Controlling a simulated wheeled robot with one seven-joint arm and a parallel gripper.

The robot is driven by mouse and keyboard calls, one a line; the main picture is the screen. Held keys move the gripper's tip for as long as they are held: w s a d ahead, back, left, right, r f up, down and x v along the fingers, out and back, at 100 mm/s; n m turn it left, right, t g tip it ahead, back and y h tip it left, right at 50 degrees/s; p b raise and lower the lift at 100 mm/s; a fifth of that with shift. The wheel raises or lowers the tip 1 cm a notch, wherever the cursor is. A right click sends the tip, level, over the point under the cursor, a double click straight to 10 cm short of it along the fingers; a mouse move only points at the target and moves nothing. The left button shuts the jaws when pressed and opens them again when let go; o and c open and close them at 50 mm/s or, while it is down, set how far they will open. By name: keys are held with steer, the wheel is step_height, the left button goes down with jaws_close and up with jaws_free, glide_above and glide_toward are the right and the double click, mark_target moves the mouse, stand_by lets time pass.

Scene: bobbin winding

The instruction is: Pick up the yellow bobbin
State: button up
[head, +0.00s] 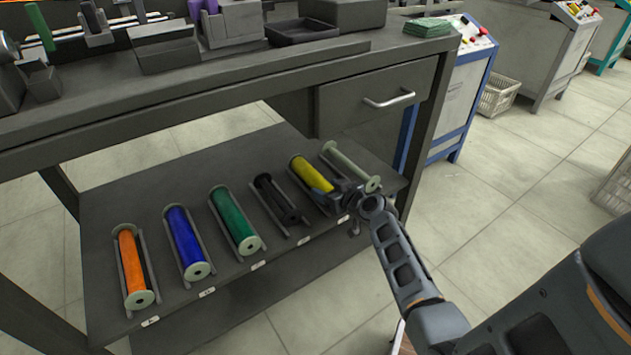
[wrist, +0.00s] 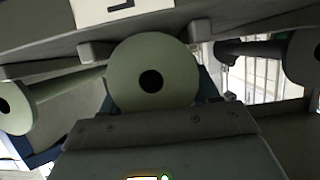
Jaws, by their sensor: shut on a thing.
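The yellow bobbin (head: 312,175) lies in its grey holder on the lower shelf, between a black bobbin and a pale empty one. My gripper (head: 340,200) is at the near end of the yellow bobbin and is shut on it. In the wrist view a pale green round flange (wrist: 152,74) with a dark centre hole sits just beyond my gripper's edge. My gripper's fingers cover part of the bobbin's near end. I cannot tell whether the bobbin is clear of its holder.
On the lower shelf (head: 180,290) lie orange (head: 132,262), blue (head: 186,238), green (head: 231,216) and black (head: 275,197) bobbins to the left. The pale bobbin (head: 350,165) is close on the right. The desk top and drawer (head: 375,100) overhang the shelf.

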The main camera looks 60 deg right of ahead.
step_height(320, 180, up, 5)
steer(key=p, duration=0.2)
steer(key=shift+f+p, duration=0.1)
steer(key=shift+p, duration=0.25)
steer(key=s+d+r, duration=0.2)
steer(key=s+r, duration=0.1)
steer(key=s, duration=0.2)
steer(key=s+d+r+p, duration=0.1)
steer(key=s+d+r, duration=0.1)
steer(key=s, duration=0.3)
steer(key=shift+s+d+r+p, duration=0.3)
steer(key=shift+s+d+r, duration=0.1)
steer(key=shift+r, duration=0.25)
steer(key=shift+w, duration=0.1)
